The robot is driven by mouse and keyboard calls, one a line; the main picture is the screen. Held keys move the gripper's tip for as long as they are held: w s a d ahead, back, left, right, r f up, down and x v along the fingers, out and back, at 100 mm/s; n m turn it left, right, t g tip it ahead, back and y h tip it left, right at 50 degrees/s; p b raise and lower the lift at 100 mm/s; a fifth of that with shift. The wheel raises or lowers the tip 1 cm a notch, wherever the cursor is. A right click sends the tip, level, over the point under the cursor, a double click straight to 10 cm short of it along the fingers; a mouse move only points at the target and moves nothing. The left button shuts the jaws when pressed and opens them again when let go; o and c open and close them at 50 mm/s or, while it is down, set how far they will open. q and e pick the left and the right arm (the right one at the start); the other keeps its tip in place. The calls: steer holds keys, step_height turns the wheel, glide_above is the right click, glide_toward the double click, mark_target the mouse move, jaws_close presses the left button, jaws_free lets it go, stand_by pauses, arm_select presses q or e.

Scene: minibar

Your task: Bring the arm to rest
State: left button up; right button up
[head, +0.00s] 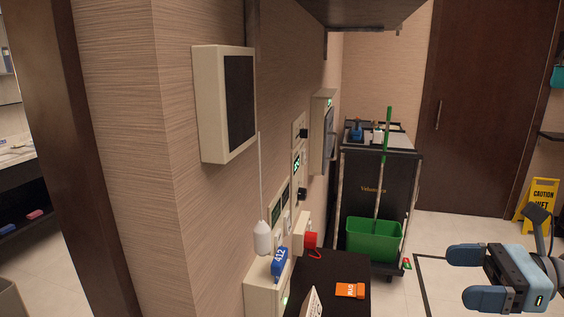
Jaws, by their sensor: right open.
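My right gripper (478,277) is at the lower right of the head view, with blue-grey fingers pointing left. Its two fingers are apart and nothing shows between them. It is held over the floor, to the right of the dark cabinet top (330,268). My left gripper does not show.
An orange tag (350,290) lies on the cabinet top. A blue tag (279,262) marked 412 is by the wall boxes. A cleaning cart (374,190) with a green bucket (373,240) stands behind. A yellow caution sign (541,200) stands at the right. Floor around my right gripper looks clear.

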step_height(320, 180, down, 23)
steer(key=d+m+t+h, duration=0.3)
steer(key=m+t+h, duration=0.7)
steer(key=m, duration=2.2)
steer(key=s+f+m+g+h, duration=0.25)
steer(key=s+f+m, duration=0.4)
steer(key=f, duration=0.45)
steer(key=s+f+m+g+h, duration=0.1)
steer(key=s+f+m+g, duration=0.3)
steer(key=s+f, duration=0.5)
steer(key=w+a+m+t, duration=0.3)
steer(key=a+m, duration=0.3)
steer(key=a, duration=0.7)
step_height(320, 180, up, 12)
steer(key=d+p, duration=0.1)
steer(key=p, duration=1.1)
steer(key=shift+s+f+n+y, duration=0.25)
steer(key=shift+s+n+y, duration=0.1)
steer(key=shift+s, duration=0.1)
